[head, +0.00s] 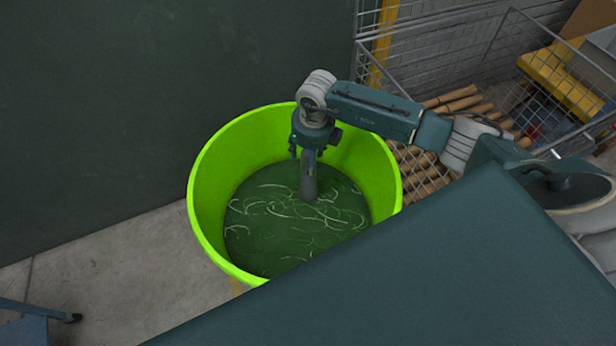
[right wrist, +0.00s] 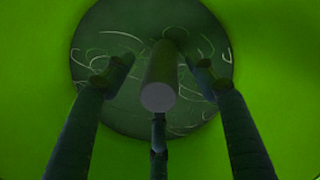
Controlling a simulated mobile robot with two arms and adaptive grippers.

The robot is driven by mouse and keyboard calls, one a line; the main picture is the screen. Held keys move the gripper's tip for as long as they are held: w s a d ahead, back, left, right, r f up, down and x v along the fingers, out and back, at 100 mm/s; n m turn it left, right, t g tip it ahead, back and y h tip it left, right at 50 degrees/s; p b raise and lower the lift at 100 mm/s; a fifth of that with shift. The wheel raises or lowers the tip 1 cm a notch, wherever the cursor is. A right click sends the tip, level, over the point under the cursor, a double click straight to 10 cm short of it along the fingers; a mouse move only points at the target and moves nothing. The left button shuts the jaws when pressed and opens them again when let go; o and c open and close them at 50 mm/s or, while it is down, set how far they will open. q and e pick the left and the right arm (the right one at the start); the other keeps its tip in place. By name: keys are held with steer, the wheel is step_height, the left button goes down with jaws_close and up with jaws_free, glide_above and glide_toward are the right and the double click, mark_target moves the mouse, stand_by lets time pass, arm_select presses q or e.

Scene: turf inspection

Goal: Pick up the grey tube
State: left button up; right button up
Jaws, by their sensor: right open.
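The grey tube (head: 308,182) stands roughly upright inside a bright green round bin (head: 215,190), its lower end at the dark green floor of the bin. My right gripper (head: 311,152) reaches down into the bin over the tube's upper end. In the right wrist view, the tube (right wrist: 160,88) points its round end at the camera and lies between the spread fingers of my right gripper (right wrist: 159,72). Gaps show between the tube and the side fingers. My left gripper is not in view.
Thin pale curled strands (head: 290,208) lie on the bin's floor. The bin's wall surrounds my right gripper. A wire cage (head: 490,55) with several brown tubes (head: 455,100) stands behind and to the right. A dark wall (head: 150,80) rises at the left; bare concrete floor (head: 130,260) lies before it.

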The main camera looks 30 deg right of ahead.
steer(key=shift+c, duration=0.5)
jaws_close()
steer(key=shift+r, duration=0.1)
